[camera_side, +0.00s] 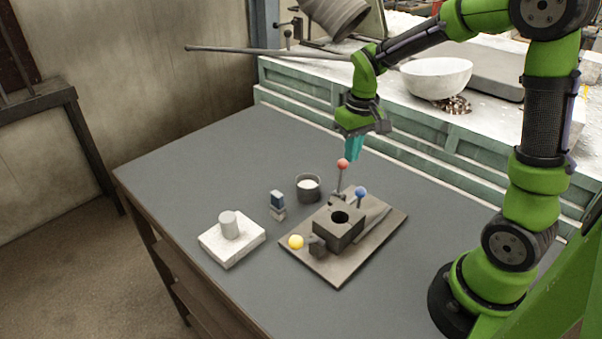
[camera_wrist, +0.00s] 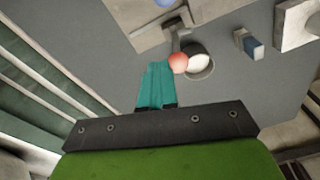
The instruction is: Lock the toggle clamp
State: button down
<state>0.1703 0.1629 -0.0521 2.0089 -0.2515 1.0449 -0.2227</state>
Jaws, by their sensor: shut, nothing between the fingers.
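A dark block (camera_side: 340,227) with a round hole in its top sits on a brown base plate (camera_side: 314,268). Levers with a red ball (camera_side: 343,164), a blue ball (camera_side: 361,191) and a yellow ball (camera_side: 296,242) stand around the block; I cannot tell which is the toggle clamp's handle. The red ball's lever stands nearly upright. My gripper (camera_side: 352,157) has teal fingers, shut and empty, pointing down just above the red ball. In the wrist view, the red ball (camera_wrist: 178,62) shows beside my gripper's fingertips (camera_wrist: 156,64); contact is unclear.
A dark cup with white contents (camera_side: 308,187) and a small blue-and-grey block (camera_side: 277,203) stand left of the plate. A white slab with a cylinder (camera_side: 231,238) is further left. A green-sided bench with a white bowl (camera_side: 436,78) borders the back. The table's left part is clear.

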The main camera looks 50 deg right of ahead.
jog(key=a+h, duration=0.2)
jog(key=a, duration=0.1)
jog(key=shift+a+r+h, duration=0.1)
jog(key=shift+a+h, duration=0.05)
jog(key=shift+h, duration=0.25)
jog(key=shift+w+a+f+h, duration=0.1)
jog(key=shift+a+f+h, duration=0.1)
jog(key=shift+a+h, duration=0.6)
jog(key=shift+a+f+h, duration=0.15)
jog(key=shift+a+h, duration=0.35)
jog(key=shift+a, duration=0.55)
jog(key=shift+a, duration=0.2)
send_near(344, 163)
jog(key=v, duration=0.5)
jog(key=shift+s+r, duration=0.15)
jog(key=shift+s, duration=0.1)
